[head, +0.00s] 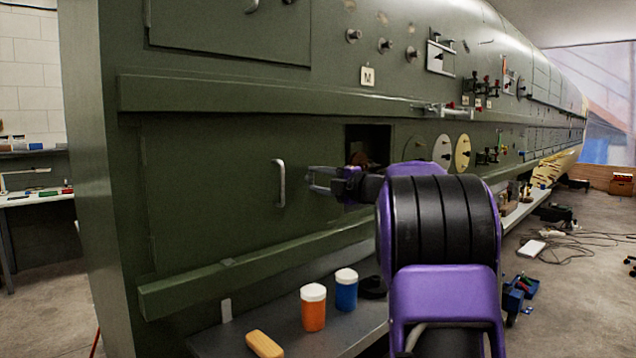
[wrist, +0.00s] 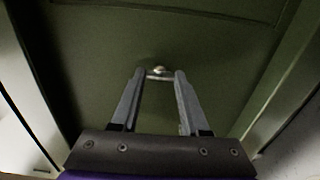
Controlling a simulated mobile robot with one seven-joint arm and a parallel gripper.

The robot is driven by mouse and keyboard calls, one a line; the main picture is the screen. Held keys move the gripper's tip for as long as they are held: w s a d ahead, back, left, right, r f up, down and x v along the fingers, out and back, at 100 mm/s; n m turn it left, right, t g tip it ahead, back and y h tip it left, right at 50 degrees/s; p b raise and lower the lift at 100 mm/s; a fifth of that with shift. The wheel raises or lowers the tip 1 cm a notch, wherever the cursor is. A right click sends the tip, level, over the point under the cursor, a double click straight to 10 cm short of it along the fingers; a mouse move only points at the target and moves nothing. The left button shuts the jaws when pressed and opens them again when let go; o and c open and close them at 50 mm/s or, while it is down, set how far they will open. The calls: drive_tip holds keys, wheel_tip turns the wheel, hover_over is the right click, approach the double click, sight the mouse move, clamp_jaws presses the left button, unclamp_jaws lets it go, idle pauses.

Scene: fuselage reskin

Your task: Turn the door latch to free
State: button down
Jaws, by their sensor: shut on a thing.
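The green door panel (head: 215,190) is in the fuselage side, with a pale upright handle (head: 279,183) on it. My gripper (head: 316,181) is to the right of that handle, apart from it, and points at the panel. In the wrist view, my gripper (wrist: 159,76) has its two grey fingers on either side of a small silver latch (wrist: 158,71) on the green surface. The fingers are shut on the latch, a short crosspiece with a rounded knob. In the head view the latch is too small to make out at the fingertips.
A dark square opening (head: 368,145) is just right of my gripper. Green rails run above and below the door. A shelf below holds an orange jar (head: 313,308), a blue jar (head: 346,290) and a yellow-tan block (head: 264,344). Cables (head: 575,245) lie on the floor at right.

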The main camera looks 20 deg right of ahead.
idle(0.3)
drive_tip(key=shift+c, duration=2)
unclamp_jaws()
drive_tip(key=v, duration=1.7)
drive_tip(key=shift+s, duration=0.2)
drive_tip(key=shift+w+r, duration=0.1)
